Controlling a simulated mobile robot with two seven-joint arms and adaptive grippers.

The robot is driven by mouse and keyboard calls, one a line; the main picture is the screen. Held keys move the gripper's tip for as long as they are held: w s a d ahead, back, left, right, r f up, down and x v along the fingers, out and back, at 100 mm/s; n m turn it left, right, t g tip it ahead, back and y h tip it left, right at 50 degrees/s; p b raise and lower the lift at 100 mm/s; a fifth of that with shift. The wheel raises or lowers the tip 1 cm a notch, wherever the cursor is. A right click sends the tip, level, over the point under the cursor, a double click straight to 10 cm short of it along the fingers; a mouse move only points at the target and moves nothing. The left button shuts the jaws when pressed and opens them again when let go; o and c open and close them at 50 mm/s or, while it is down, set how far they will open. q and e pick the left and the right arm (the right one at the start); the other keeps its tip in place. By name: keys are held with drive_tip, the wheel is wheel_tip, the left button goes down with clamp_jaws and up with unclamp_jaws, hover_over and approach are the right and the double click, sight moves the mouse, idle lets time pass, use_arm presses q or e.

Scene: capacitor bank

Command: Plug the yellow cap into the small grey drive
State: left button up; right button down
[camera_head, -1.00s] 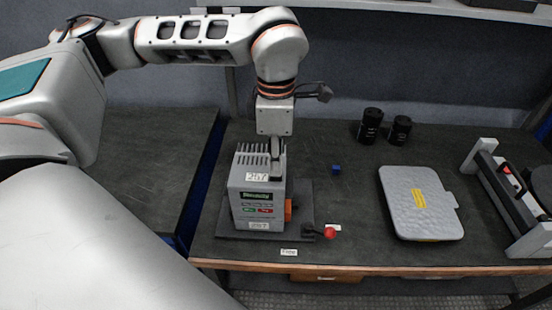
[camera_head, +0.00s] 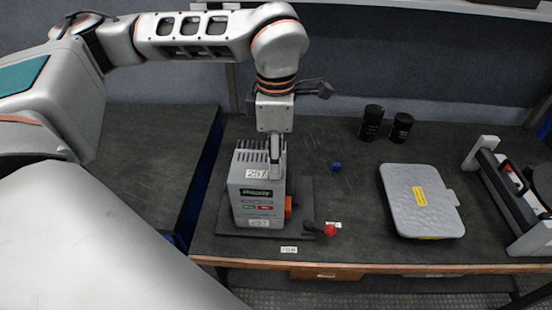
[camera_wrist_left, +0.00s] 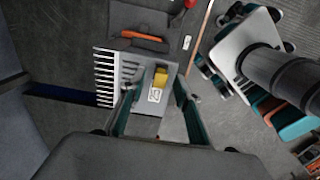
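The small grey drive (camera_head: 246,204) stands upright on a dark plate near the table's front edge, with fins along its top and a "257" label. In the left wrist view the drive (camera_wrist_left: 128,72) is seen from above. The yellow cap (camera_wrist_left: 160,77) is on its top beside the label; I cannot tell how deep it sits. In the head view the cap is hidden by my gripper. My left gripper (camera_head: 276,172) points down over the drive's top right. Its fingers (camera_wrist_left: 156,88) stand apart on both sides of the cap, with visible gaps. My right gripper is not in view.
A lever with a red knob (camera_head: 330,230) and an orange part (camera_head: 288,208) are beside the drive.

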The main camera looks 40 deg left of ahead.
use_arm(q)
wheel_tip(320, 180, up, 11)
drive_tip(key=shift+r, duration=0.2)
idle(0.6)
